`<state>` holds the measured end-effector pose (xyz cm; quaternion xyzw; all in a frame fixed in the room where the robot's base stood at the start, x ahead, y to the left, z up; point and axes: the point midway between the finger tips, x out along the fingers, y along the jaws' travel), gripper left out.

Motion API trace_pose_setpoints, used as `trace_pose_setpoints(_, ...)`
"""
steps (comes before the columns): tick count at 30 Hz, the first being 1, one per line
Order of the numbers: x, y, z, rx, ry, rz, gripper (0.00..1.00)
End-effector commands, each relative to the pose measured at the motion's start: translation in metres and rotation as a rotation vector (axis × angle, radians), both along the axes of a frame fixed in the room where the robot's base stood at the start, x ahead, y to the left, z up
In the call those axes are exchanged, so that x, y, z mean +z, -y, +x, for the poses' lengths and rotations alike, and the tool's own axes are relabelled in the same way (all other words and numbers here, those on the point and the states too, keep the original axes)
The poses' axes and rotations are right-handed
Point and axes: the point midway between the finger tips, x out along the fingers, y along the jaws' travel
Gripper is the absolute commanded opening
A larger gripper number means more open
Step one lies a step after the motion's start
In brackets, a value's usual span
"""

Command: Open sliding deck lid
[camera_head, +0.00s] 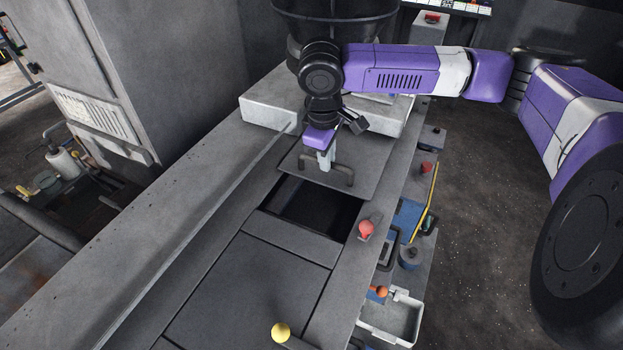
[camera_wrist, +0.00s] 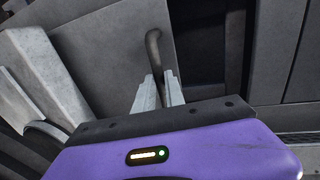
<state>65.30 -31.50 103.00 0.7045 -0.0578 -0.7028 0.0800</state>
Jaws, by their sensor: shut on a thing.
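The sliding deck lid (camera_head: 366,177) is a flat grey plate on the deck, with a dark U-shaped handle (camera_head: 342,176). A dark rectangular opening (camera_head: 312,207) shows in the deck on the near side of the lid, so the lid is partly open. My gripper (camera_head: 325,166) comes down from above and is shut on the handle. In the wrist view, the pale fingers (camera_wrist: 160,92) close around the handle bar (camera_wrist: 153,45), and the lid (camera_wrist: 105,50) lies behind them. The part of the handle between the fingers is hidden.
A pale raised block (camera_head: 262,112) and a dark hopper (camera_head: 335,18) stand at the far end beyond the lid. A red knob (camera_head: 366,228) and a yellow knob (camera_head: 281,332) stick up along the deck. A closed grey panel (camera_head: 245,290) lies nearer. A long rail (camera_head: 190,225) borders the left.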

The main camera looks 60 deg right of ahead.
Motion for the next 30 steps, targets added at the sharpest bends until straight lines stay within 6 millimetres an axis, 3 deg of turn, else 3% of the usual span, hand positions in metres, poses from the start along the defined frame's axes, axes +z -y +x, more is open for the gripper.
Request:
trace_pose_setpoints(1,0.0,0.018,0.0,-0.012,0.0,-0.002,0.0)
trace_pose_setpoints(6,0.0,0.063,0.001,-0.009,0.0,-0.002,0.0)
trace_pose_setpoints(12,0.0,0.099,0.003,-0.006,0.0,-0.003,0.0)
trace_pose_setpoints(18,0.0,0.115,0.004,-0.003,0.001,-0.003,0.0)
trace_pose_setpoints(30,0.001,0.12,0.004,-0.005,0.001,-0.008,0.0)
